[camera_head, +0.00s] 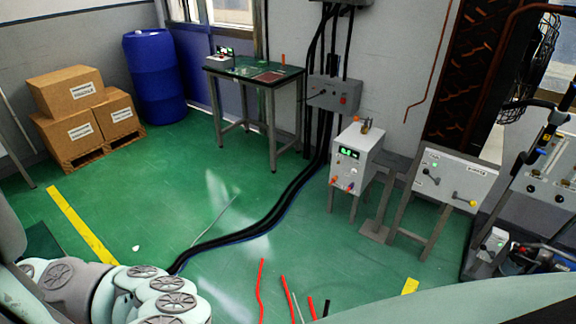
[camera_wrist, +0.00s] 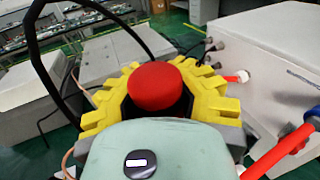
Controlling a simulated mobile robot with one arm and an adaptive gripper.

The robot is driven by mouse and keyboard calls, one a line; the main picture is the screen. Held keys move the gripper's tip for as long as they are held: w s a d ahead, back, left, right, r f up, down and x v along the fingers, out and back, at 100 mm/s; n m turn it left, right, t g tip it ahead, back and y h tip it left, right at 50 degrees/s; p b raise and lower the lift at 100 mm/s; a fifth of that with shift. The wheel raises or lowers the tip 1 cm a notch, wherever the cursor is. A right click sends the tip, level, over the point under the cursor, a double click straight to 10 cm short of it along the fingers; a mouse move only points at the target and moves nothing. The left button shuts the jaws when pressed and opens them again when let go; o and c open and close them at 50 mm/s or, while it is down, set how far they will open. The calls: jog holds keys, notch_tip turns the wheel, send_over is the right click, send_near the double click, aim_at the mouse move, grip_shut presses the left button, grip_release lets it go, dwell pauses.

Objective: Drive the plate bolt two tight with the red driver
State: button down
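In the wrist view a red rounded knob (camera_wrist: 155,86), which looks like the red driver's handle end, sits between the yellow toothed fingers of my gripper (camera_wrist: 158,68). The fingers flank it left and right and appear closed around it. The knob hides the fingertips and whatever lies beyond them, including any driver shaft. In the head view my gripper is out of the picture. I cannot make out the plate or its bolt two in either view.
A grey generator box (camera_head: 353,160) with a green display stands near a lever panel (camera_head: 455,177). A workbench (camera_head: 270,75), blue barrel (camera_head: 155,80) and cartons (camera_head: 68,90) stand behind. Black cables (camera_head: 245,233) cross the green floor. A white cabinet (camera_wrist: 260,65) is close on the right.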

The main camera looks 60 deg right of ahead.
jog(key=shift+f, duration=0.1)
notch_tip(320, 180, down, 6)
jog(key=b, duration=0.7)
dwell(0.7)
jog(key=shift+b, duration=0.5)
dwell(0.5)
jog(key=shift+f+b, duration=0.8)
jog(key=shift+b, duration=0.45)
dwell(2.0)
dwell(0.9)
